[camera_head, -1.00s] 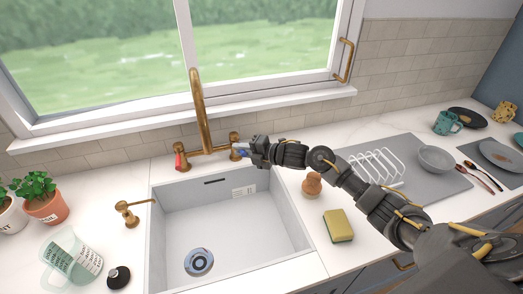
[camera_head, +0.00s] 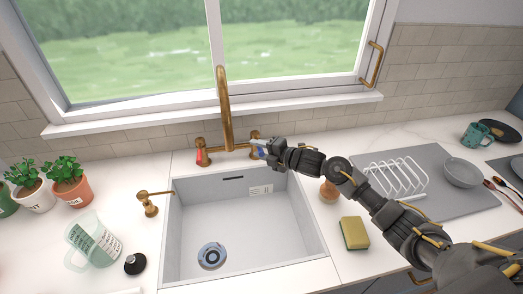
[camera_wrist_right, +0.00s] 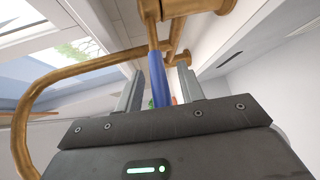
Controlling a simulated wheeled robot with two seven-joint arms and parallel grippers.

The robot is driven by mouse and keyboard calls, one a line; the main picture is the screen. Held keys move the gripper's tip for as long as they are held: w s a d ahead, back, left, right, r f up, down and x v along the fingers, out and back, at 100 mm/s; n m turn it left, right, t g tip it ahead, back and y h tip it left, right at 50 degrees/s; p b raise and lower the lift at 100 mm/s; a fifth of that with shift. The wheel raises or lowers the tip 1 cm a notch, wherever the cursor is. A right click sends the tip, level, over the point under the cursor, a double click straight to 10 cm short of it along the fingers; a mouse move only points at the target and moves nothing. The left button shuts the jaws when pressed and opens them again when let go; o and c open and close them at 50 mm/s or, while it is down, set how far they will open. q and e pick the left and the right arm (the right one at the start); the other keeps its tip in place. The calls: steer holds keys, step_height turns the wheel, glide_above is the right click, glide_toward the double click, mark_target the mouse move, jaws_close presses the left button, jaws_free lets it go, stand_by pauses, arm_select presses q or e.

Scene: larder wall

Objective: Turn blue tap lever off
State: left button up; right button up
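The brass tap (camera_head: 225,105) stands behind the white sink, with a red lever (camera_head: 200,157) on its left valve and a blue lever (camera_head: 262,152) on its right valve. My right gripper (camera_head: 264,148) is at the right valve and partly covers the blue lever. In the right wrist view, the blue lever (camera_wrist_right: 158,80) runs between the two fingers of my right gripper (camera_wrist_right: 160,84). There are gaps on both sides, so the fingers are open around it and not clamped. My left gripper is out of view.
The sink (camera_head: 240,225) lies below and in front of the tap. A brass soap dispenser (camera_head: 149,203) stands to its left, near potted plants and a glass jug (camera_head: 95,240). A brown object (camera_head: 328,190), a sponge (camera_head: 354,233) and a dish rack (camera_head: 395,178) are to the right, near my arm.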

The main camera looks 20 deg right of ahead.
steer(key=b+v, duration=0.3)
steer(key=v, duration=0.7)
steer(key=shift+s+d, duration=0.25)
steer(key=shift+s, duration=0.05)
